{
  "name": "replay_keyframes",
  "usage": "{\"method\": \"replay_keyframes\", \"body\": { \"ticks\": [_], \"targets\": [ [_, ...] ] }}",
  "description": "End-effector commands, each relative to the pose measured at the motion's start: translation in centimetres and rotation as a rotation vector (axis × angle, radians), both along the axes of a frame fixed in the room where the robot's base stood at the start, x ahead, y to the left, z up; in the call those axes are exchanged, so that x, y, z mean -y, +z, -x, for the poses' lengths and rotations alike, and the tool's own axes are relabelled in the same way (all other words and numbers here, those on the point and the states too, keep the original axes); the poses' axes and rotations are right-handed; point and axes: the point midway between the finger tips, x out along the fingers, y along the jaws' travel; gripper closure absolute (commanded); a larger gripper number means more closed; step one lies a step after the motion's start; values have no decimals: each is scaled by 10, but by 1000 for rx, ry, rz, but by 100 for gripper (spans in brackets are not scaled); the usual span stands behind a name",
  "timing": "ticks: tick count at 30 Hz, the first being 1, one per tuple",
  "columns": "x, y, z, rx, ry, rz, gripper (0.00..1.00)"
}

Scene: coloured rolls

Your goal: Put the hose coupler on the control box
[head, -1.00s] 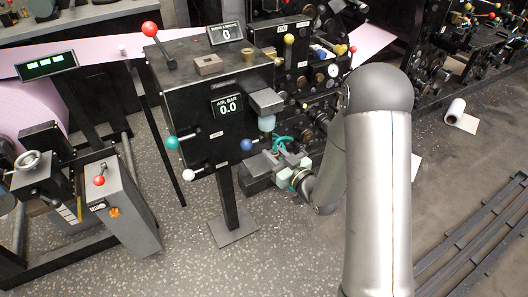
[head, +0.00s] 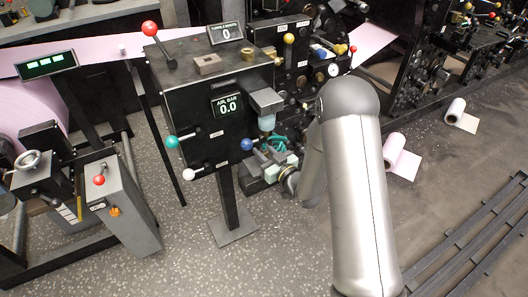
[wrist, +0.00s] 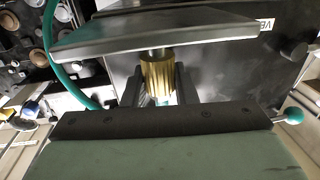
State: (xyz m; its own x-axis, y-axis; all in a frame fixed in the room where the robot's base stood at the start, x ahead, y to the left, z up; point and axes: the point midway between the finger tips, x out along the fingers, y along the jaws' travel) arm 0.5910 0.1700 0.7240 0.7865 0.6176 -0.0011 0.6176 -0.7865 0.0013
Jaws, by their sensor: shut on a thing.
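The control box (head: 190,105) is a black box on a post in the head view, with an "AIR BAR 0.0" display. Its dark panel (wrist: 225,75) also shows in the wrist view. A ribbed brass piece, which looks like the hose coupler (wrist: 158,72), sits between the two dark fingers of my gripper (wrist: 157,90). My gripper is shut on it. In the head view my gripper (head: 268,162) is low beside the box's right side, below a grey bracket (head: 266,101); the coupler cannot be made out there.
In the wrist view a wide grey plate (wrist: 150,32) lies just beyond the coupler, and a teal hose (wrist: 62,75) curves at left. A tan block (head: 208,64) and a brass ring (head: 248,54) are on the box top. Ball-ended levers (head: 171,142) stick out at left.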

Motion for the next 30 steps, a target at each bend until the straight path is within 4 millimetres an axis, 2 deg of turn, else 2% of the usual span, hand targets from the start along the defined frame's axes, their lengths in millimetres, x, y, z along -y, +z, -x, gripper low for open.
{"method": "replay_keyframes", "body": {
  "ticks": [1,2,3,4,16,30],
  "targets": [
    [0,-3,0,0,0,0,100],
    [0,-2,0,0,0,0,69],
    [0,-1,0,0,0,0,58],
    [0,-1,0,0,0,0,53],
    [3,2,3,-1,-1,0,53],
    [61,1,76,-2,-4,-1,53]
  ]
}}
